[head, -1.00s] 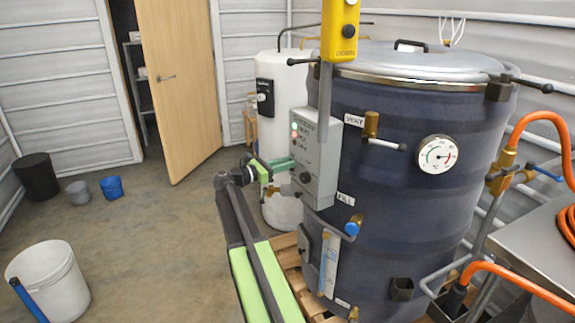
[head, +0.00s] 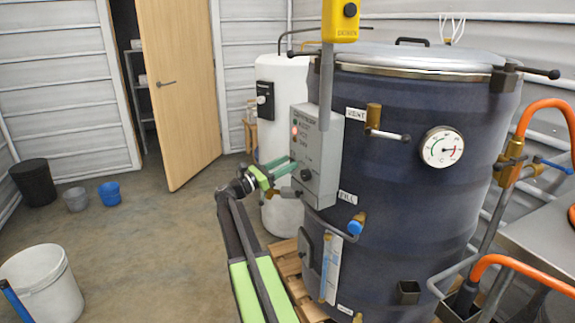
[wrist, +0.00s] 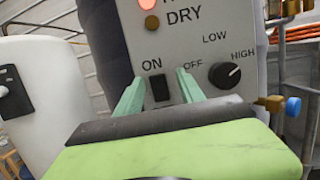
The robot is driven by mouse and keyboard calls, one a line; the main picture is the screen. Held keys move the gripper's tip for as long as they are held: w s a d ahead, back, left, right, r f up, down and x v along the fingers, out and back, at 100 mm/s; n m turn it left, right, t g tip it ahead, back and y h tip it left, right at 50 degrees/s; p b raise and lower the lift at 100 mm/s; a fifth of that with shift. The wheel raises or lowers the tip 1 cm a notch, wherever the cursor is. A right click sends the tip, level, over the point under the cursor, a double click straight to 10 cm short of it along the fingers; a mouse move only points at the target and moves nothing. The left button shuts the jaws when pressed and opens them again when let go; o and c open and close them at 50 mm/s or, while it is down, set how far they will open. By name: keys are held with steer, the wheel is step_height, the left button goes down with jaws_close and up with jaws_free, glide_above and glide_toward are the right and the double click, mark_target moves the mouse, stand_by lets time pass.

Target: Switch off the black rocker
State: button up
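The black rocker (wrist: 160,87) sits on the grey control box (head: 325,165), between the words ON and OFF in the wrist view. Which way it is tipped I cannot tell. My gripper (wrist: 161,82) is open, with one green finger on each side of the rocker in that view and nothing held. In the head view my gripper (head: 287,166) is at the front of the box, by its lower part; its fingers hide the rocker there. I cannot tell whether the fingertips touch the panel. A red lamp (wrist: 147,4) glows above the unlit DRY lamp (wrist: 152,22).
A black knob (wrist: 225,75) marked LOW and HIGH is right of the rocker. The box is fixed on the dark blue drum (head: 400,220). A blue-handled valve (head: 355,226) sits below right. A white tank (head: 285,130) stands behind.

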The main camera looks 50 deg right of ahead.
steer(key=shift+w+a, duration=0.1)
steer(key=shift+a, duration=0.1)
steer(key=b+v, duration=0.4)
steer(key=v, duration=1.3)
